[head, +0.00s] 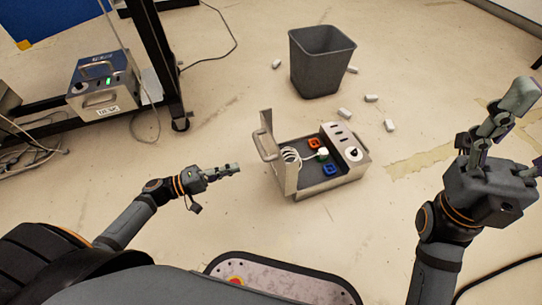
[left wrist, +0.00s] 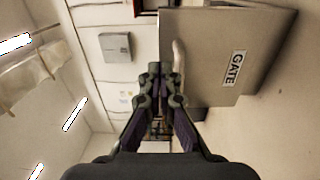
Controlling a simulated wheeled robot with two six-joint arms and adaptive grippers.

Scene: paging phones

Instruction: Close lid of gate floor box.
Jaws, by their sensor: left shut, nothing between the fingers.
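The gate floor box (head: 331,186) is an open metal box on the floor in the middle of the head view. Its lid (head: 291,172) stands up along the left side, with a handle on its outer face. Inside are a coiled white cable, orange and blue pieces and a socket panel. My left gripper (head: 238,168) is shut and empty, left of the lid and apart from it. In the left wrist view, a grey panel marked GATE (left wrist: 205,75) is right of the fingertips (left wrist: 161,72). My right gripper (head: 505,110) is raised at the right, away from the box; its opening is unclear.
A dark bin (head: 321,62) stands behind the box, with several white pieces scattered around it. Another metal box (head: 103,88), marked DESK, sits at the upper left beside a dark frame. Loose cables lie at the left. The floor between my left gripper and the lid is clear.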

